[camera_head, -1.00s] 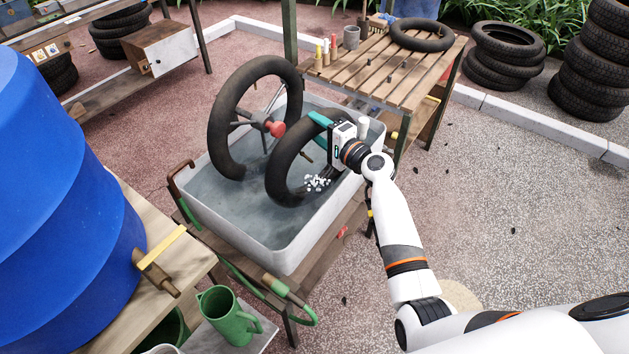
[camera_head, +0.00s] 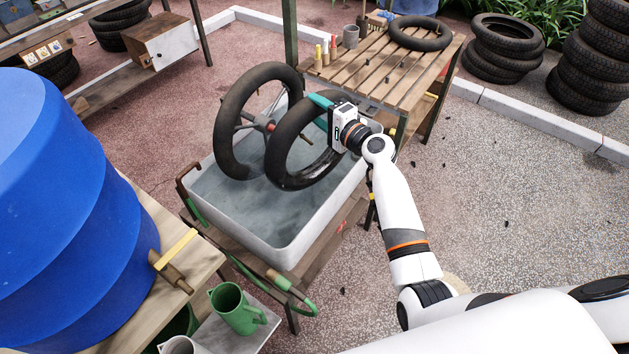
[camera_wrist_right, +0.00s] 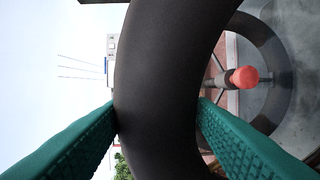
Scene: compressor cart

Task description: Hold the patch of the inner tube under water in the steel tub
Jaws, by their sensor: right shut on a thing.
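My right gripper (camera_head: 320,104) is shut on a black inner tube (camera_head: 276,150), at its upper right side. The tube hangs upright over the steel tub (camera_head: 312,232); its lowest part looks dark and wet, close to the water (camera_head: 228,208), and I cannot tell whether it touches. In the right wrist view the green fingers lie on both sides of the tube (camera_wrist_right: 165,85). No patch can be made out on it. My left gripper is out of view.
A second black ring (camera_head: 228,125) with spokes and a red hub (camera_head: 271,126) stands at the tub's left side, close beside the held tube. A slatted table (camera_head: 385,65) is behind. A blue barrel (camera_head: 60,200) and green jug (camera_head: 237,308) are at front left.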

